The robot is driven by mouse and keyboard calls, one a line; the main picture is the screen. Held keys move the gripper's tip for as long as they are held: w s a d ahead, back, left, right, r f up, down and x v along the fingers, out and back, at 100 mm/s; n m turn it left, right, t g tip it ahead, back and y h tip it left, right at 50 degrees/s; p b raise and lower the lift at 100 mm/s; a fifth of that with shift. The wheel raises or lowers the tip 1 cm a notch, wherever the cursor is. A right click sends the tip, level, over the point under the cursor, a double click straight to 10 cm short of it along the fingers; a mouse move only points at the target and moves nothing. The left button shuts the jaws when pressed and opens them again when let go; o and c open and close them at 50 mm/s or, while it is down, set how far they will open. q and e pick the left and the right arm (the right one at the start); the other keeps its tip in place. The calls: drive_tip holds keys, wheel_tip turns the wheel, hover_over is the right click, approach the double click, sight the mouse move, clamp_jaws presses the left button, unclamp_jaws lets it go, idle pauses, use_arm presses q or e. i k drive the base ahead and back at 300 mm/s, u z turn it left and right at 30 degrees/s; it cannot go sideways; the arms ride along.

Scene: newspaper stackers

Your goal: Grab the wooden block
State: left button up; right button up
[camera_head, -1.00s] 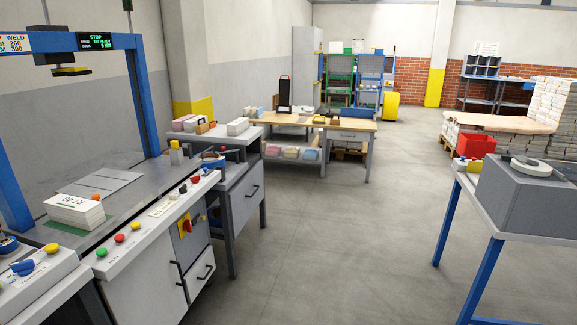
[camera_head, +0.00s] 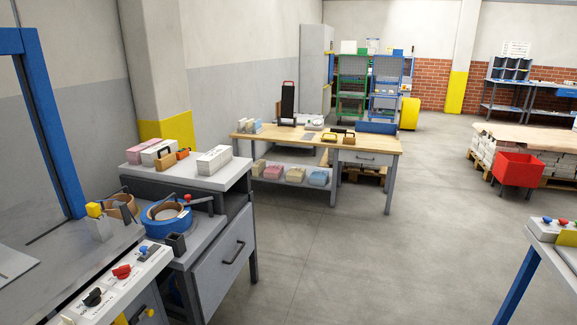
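A small tan, wood-coloured block (camera_head: 166,161) sits on the upper shelf of the grey cabinet (camera_head: 205,176), at the left of the head view. It is small in view, and I cannot tell for sure that it is the task's wooden block. A small orange item (camera_head: 183,154) is right beside it. A white stack (camera_head: 157,149) stands behind it and a pink stack (camera_head: 146,147) to its left. Neither of my grippers is in view.
A blue tape roll (camera_head: 166,216) lies on the cabinet's lower top. The machine's control panel (camera_head: 112,285) is at front left. A wooden workbench (camera_head: 370,142) stands behind the cabinet. A red cart (camera_head: 518,170) is at right. The grey floor (camera_head: 390,255) in the middle is clear.

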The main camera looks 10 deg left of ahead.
sight(163, 161)
drive_tip(key=i, duration=2.85)
drive_tip(key=u, duration=2.55)
